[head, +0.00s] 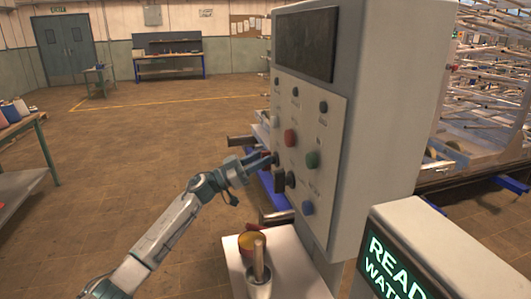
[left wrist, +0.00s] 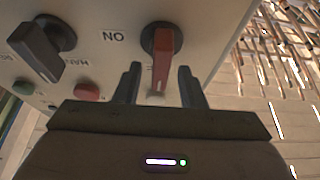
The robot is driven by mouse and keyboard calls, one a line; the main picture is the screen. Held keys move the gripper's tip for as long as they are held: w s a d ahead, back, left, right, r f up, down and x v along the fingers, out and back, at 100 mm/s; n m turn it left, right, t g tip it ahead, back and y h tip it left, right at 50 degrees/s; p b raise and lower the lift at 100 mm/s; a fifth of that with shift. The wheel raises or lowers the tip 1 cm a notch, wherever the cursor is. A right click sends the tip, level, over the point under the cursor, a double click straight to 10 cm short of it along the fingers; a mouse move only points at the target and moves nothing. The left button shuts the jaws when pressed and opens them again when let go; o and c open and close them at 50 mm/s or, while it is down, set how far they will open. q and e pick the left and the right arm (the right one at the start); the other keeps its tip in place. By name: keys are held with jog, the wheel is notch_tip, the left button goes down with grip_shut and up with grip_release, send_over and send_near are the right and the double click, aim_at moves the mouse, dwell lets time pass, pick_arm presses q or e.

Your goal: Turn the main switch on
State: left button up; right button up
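The main switch (left wrist: 163,48) has a red handle on a dark round base, beside an upside-down ON label in the left wrist view. Its handle points down in that picture, toward my gripper. My left gripper (left wrist: 158,85) is open, with one finger on each side of the handle's end and gaps visible on both sides. In the head view my left gripper (head: 270,161) is at the left edge of the grey control panel (head: 330,120) and largely hides the switch. My right gripper is not in view.
A black rotary knob (left wrist: 42,45) and a red button (left wrist: 87,91) are near the switch. A lit green screen (head: 392,268) stands at lower right.

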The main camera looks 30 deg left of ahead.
pick_arm(q)
jog(key=shift+x, duration=0.85)
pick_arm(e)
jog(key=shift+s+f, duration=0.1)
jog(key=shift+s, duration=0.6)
